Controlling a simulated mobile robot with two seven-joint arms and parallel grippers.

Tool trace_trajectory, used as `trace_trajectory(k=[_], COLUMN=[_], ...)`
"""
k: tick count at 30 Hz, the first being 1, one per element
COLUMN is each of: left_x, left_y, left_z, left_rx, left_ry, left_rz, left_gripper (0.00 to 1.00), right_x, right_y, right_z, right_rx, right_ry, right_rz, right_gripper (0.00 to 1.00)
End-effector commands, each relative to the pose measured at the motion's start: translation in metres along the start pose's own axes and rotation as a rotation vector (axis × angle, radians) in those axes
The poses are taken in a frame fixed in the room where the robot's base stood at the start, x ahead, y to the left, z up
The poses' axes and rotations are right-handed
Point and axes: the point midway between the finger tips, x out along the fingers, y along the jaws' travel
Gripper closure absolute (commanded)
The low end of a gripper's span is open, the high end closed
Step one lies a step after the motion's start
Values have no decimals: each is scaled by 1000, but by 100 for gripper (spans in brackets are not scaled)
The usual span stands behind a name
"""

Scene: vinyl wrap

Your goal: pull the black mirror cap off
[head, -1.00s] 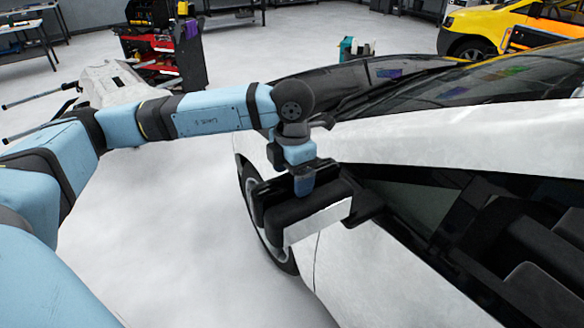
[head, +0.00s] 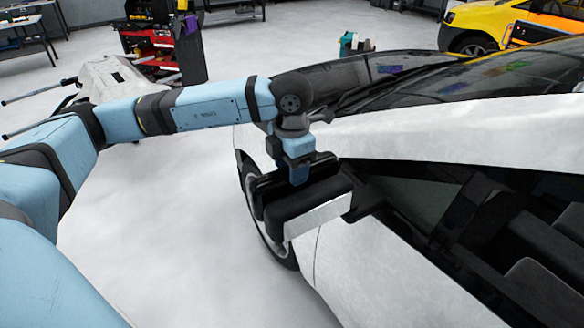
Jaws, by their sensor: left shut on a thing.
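The black mirror cap (head: 266,193) is at the side mirror of the white car, in the middle of the head view. The mirror's white lower part (head: 318,217) shows below the black. My left gripper (head: 299,177) reaches down from above and is shut on the black mirror cap at its upper edge. Its fingertips are partly hidden against the dark parts. I cannot tell whether the cap is fully apart from the mirror housing. My right gripper is not in view.
The white car (head: 360,262) fills the right side, its dark side window (head: 415,200) just right of the mirror. Open pale floor (head: 165,235) lies to the left. A red tool cart (head: 155,45) and a yellow car (head: 478,25) stand farther back.

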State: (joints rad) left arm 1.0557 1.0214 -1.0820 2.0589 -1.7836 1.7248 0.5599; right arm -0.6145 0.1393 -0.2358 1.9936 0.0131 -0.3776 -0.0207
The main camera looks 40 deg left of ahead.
Motion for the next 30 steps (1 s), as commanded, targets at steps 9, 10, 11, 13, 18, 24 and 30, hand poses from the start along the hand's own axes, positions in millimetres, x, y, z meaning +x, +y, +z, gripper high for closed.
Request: trace_trajectory(k=[9,10,11,13,18,24,30], left_x=[0,0,0,0,0,1,1], left_y=[5,6,6,7,9,18,29], left_z=[0,0,0,0,0,0,0], left_rx=[-1,-2,-2,-2,-2,-2,-1], left_ry=[-1,0,0,0,0,0,0], left_rz=[0,0,0,0,0,1,1], left_gripper=[76,76,76,76,76,76,76], right_x=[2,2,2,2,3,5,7], right_y=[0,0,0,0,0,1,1], right_z=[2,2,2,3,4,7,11], right_rx=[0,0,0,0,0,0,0], right_ry=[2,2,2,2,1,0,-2], right_rz=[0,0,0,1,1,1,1], right_gripper=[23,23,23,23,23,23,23])
